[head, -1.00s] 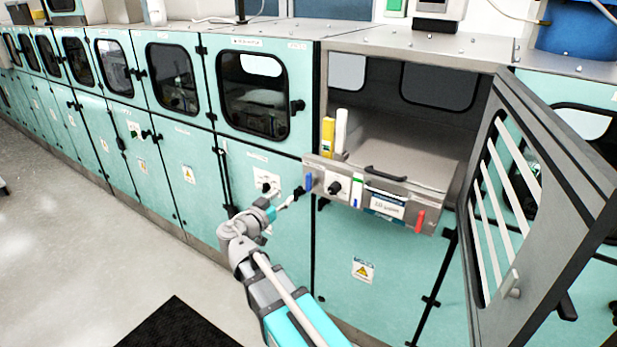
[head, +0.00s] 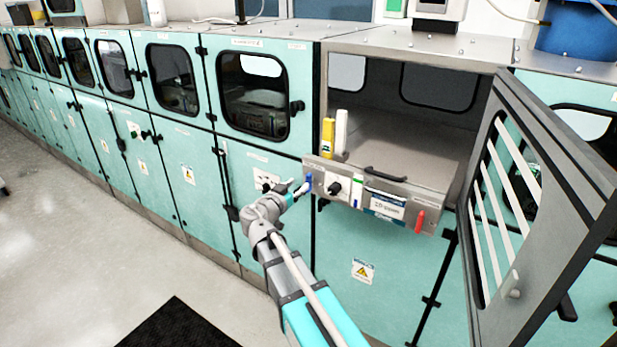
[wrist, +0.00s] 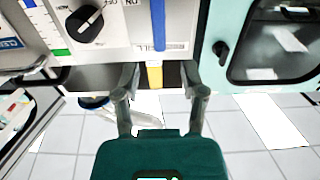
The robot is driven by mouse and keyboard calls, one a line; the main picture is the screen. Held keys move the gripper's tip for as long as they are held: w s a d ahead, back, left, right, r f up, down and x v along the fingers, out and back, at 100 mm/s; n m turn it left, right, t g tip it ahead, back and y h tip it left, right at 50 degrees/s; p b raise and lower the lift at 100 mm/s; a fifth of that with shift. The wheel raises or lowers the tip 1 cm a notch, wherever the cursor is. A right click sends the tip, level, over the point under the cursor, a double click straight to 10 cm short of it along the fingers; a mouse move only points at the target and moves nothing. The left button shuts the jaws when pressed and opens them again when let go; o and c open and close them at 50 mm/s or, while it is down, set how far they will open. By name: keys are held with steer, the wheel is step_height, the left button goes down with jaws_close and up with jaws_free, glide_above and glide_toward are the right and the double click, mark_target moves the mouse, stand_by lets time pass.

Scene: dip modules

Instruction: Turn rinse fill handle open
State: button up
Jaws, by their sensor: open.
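A small blue handle (head: 308,182) stands at the left end of the grey control panel (head: 428,194) below the open chamber. In the wrist view, which looks upside down, the blue handle (wrist: 158,24) is a vertical bar with partly legible lettering beside it. My gripper (head: 299,188) is at the panel's left end, close to the blue handle. In the wrist view my gripper (wrist: 158,76) is open, its fingers either side of the line of the handle. A yellow piece (wrist: 155,76) shows between the fingertips. Contact cannot be told.
A black knob (head: 335,188) is right of the blue handle. Yellow (head: 328,137) and white (head: 341,132) uprights stand behind the panel; a red handle (head: 420,221) is at its right. The barred chamber door (head: 545,205) stands open at right. Floor (head: 95,235) at left is clear.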

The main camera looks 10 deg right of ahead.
mark_target(307, 178)
steer(key=shift+x, duration=3.1)
steer(key=shift+c, duration=0.2)
jaws_close()
